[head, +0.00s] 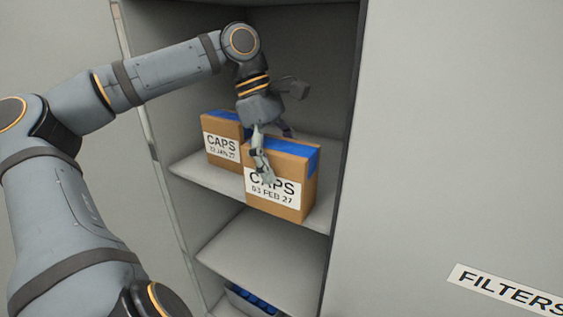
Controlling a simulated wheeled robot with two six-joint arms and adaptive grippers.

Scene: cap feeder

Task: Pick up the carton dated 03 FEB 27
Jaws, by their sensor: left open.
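The carton dated 03 FEB 27 (285,190) is a brown box with blue tape on top and a white CAPS label. It stands upright on a shelf, at the right front. My left gripper (277,156) is open and points down at this carton from above. One finger hangs in front of the carton's front face, over part of the label. The other finger shows behind the top edge, partly hidden. I cannot tell whether either finger touches the carton. My right gripper is not in view.
A second CAPS carton (221,152), whose date seems to read 12 JAN 27, stands behind and left on the same shelf (205,177). The cabinet's side walls bound the shelf. A lower shelf (262,255) is bare. Blue items (250,300) sit below. A FILTERS label (508,290) is on the right panel.

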